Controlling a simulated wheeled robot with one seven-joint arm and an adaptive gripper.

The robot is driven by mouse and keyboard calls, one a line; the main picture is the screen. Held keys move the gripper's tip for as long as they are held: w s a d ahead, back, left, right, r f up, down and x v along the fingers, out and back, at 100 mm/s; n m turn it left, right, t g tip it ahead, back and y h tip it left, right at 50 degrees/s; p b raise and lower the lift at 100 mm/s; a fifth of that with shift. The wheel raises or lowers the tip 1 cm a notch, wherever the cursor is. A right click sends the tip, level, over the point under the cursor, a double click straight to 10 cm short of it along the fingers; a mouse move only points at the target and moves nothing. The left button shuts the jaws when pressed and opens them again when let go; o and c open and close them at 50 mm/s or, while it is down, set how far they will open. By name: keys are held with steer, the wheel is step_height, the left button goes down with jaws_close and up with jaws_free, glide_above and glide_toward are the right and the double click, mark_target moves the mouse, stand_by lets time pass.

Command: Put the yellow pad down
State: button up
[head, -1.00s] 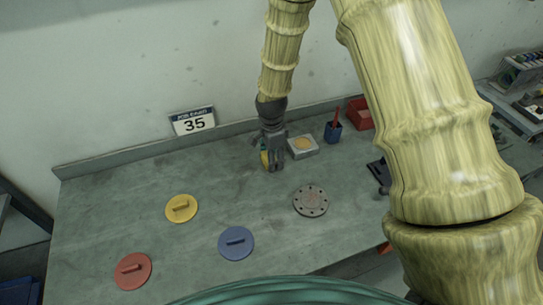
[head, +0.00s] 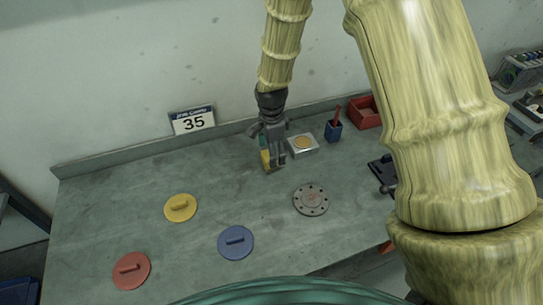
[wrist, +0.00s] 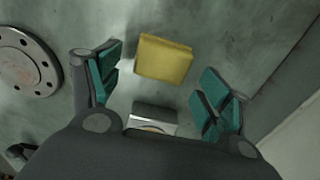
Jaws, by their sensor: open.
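The yellow pad (wrist: 163,59) is a small yellow block, seen in the wrist view between and slightly beyond my spread fingertips, with a gap on each side. In the head view the yellow pad (head: 265,159) shows only in part beside my fingers, low at the bench top; my gripper hides the rest. My gripper (head: 272,157) points down over the back of the bench and is open; its teal finger pads show in the wrist view (wrist: 163,82). The pad appears to rest on the grey bench (head: 140,181).
A bolted flange (head: 311,200), yellow (head: 180,208), blue (head: 236,243) and red (head: 132,270) handled discs lie nearer.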

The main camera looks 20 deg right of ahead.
step_height(320, 180, up, 9)
steer(key=b, duration=0.2)
steer(key=shift+r+b, duration=0.2)
steer(key=shift+b, duration=0.1)
stand_by(0.5)
